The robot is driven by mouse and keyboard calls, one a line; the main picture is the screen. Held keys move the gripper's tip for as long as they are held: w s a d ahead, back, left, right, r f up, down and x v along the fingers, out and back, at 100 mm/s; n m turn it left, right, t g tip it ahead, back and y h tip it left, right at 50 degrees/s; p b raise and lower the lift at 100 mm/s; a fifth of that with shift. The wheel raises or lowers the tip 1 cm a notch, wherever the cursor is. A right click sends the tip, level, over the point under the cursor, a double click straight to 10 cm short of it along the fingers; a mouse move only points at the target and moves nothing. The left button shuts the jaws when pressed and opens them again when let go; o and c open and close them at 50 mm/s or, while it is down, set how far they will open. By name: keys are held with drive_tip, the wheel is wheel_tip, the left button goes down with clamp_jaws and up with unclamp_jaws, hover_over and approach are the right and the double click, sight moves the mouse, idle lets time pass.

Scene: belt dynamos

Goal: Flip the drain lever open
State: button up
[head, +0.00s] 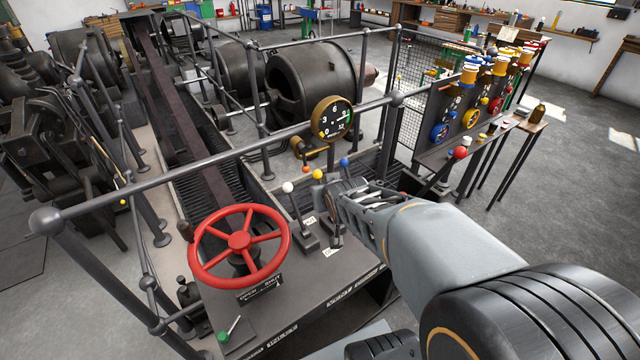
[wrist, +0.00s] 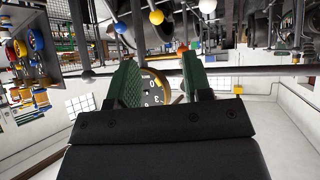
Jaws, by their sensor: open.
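A row of levers stands on the grey console (head: 300,290). They carry a white knob (head: 288,187), a yellow knob (head: 318,174) and a blue knob (head: 344,162); a smaller orange knob (head: 305,168) is behind. I cannot read which is the drain lever. My gripper (head: 338,189) is over the right part of this row and hides some of the shafts. In the wrist view my gripper (wrist: 160,72) is open, with nothing seen held between its fingers. There the white knob (wrist: 207,6), yellow knob (wrist: 156,17) and blue knob (wrist: 121,27) appear upside down beyond the fingertips.
A red handwheel (head: 240,241) stands left of the levers, and a green-handled lever (head: 234,325) is at the near left. A railing (head: 200,172) and a round gauge (head: 332,118) are behind. A red-knobbed lever (head: 460,153) stands at right by the panel.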

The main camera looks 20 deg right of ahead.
sight(320, 177)
drive_tip(key=w+d+f+t+y+b, duration=0.1)
drive_tip(key=w+d+f+t+b, duration=0.2)
drive_tip(key=f+t+b, duration=0.15)
drive_tip(key=w+d+f+t+y+b, duration=0.1)
drive_tip(key=w+d+f+t+b, duration=0.2)
drive_tip(key=f, duration=0.3)
drive_tip(key=shift+t, duration=0.25)
drive_tip(key=w, duration=0.9)
drive_tip(key=w+p, duration=0.1)
drive_tip(key=w, duration=0.3)
drive_tip(key=shift+w+a, duration=0.25)
